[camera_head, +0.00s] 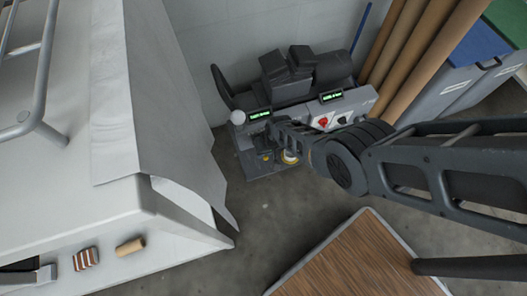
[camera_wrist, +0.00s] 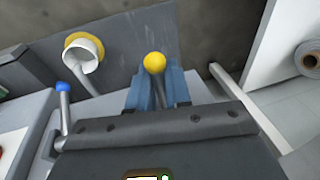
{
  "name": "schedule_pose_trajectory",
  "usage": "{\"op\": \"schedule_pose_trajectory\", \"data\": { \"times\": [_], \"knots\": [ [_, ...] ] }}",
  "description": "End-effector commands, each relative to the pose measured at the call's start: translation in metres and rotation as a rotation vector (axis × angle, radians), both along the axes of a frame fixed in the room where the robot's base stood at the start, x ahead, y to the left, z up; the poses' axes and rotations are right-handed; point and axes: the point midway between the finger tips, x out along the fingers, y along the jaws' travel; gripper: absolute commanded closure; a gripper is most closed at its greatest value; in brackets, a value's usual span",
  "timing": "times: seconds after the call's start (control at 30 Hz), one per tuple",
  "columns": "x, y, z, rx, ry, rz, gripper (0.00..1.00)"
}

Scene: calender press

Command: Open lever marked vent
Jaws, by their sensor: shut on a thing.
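The lever with a yellow ball knob (camera_wrist: 154,62) rises from the front of the grey press, and its shaft runs between my fingers. My gripper (camera_wrist: 158,84) has its two blue-grey fingers on either side of this shaft, shut on it just below the knob. In the head view the yellow knob (camera_head: 266,157) shows small at the front left of the press (camera_head: 290,105), beside my gripper (camera_head: 265,150). A lit green display (camera_head: 259,114) is above it on the press, its text too small to read surely. My fingers partly hide the shaft.
A second lever with a blue knob (camera_wrist: 62,87) stands left of my gripper in the wrist view. Beyond it is a white spout with a yellow ring (camera_wrist: 82,50). A red knob (camera_head: 323,121) is on the press panel. A white-covered table (camera_head: 110,215) stands left; a wooden tabletop (camera_head: 360,265) is in front.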

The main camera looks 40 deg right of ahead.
Motion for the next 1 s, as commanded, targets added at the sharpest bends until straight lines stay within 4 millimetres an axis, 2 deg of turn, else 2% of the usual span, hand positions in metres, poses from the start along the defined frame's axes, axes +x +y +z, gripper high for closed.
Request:
{"op": "schedule_pose_trajectory", "data": {
  "times": [0.57,0.6,0.73,1.0],
  "knots": [
    [-0.0016,0.0004,0.0009,0.011,0.031,0.0,1.0],
    [-0.0016,0.0004,0.0009,0.01,0.03,0.0,0.78],
    [-0.001,0.0002,0.0011,0.01,0.029,0.0,0.65],
    [-0.0005,0.0,0.0027,0.009,0.027,0.0,0.65]
  ]
}}
